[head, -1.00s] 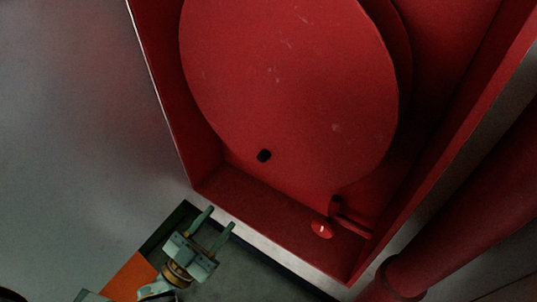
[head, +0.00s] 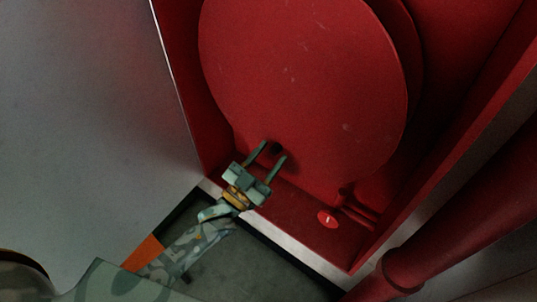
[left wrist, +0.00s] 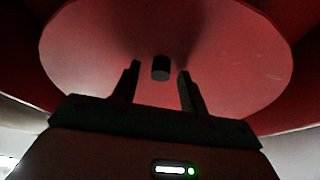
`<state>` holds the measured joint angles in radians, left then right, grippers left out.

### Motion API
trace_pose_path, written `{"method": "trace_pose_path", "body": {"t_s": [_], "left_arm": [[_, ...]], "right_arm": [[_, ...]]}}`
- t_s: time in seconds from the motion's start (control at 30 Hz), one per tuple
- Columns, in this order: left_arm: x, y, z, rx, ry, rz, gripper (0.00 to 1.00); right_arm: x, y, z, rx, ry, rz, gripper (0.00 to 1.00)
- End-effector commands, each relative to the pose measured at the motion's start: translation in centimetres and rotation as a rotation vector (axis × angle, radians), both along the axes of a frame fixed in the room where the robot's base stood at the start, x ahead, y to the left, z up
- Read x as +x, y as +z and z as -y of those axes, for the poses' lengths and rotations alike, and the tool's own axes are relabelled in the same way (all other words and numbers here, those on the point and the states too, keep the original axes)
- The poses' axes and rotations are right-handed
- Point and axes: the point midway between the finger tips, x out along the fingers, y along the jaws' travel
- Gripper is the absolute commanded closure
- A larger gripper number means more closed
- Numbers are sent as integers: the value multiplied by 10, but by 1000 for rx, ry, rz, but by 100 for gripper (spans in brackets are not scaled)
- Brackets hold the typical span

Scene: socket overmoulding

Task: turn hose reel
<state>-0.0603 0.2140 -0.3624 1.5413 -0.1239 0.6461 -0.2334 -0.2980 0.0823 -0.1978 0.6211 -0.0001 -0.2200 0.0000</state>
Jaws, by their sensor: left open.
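The red hose reel (head: 300,80) is a large round disc inside a red cabinet; it also fills the left wrist view (left wrist: 220,60). A small dark knob (left wrist: 161,68) sticks out near the disc's lower edge; in the head view the knob (head: 276,149) shows between my fingers. My left gripper (head: 271,152) is open, its two fingers pointing at the disc on either side of the knob. In the left wrist view the gripper (left wrist: 158,75) has gaps to the knob on both sides. Whether the fingertips reach past the knob's end is hard to tell. My right gripper is not seen.
The red cabinet's lower wall (head: 300,206) runs below the disc. A red valve wheel (head: 327,218) with a pipe sits in its lower right corner. A thick red pipe (head: 450,215) stands outside at right. A grey panel (head: 90,110) fills the left.

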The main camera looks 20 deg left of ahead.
Motion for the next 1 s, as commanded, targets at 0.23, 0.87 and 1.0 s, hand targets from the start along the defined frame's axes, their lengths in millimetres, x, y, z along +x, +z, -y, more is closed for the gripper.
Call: {"method": "trace_pose_path", "body": {"t_s": [0.23,0.87,1.0], "left_arm": [[0,0,0,0,0,0,60],[5,1,-14,88,1,30,100],[11,3,-29,179,1,64,100]], "right_arm": [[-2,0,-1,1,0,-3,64],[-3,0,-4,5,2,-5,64],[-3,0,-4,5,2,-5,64]]}}
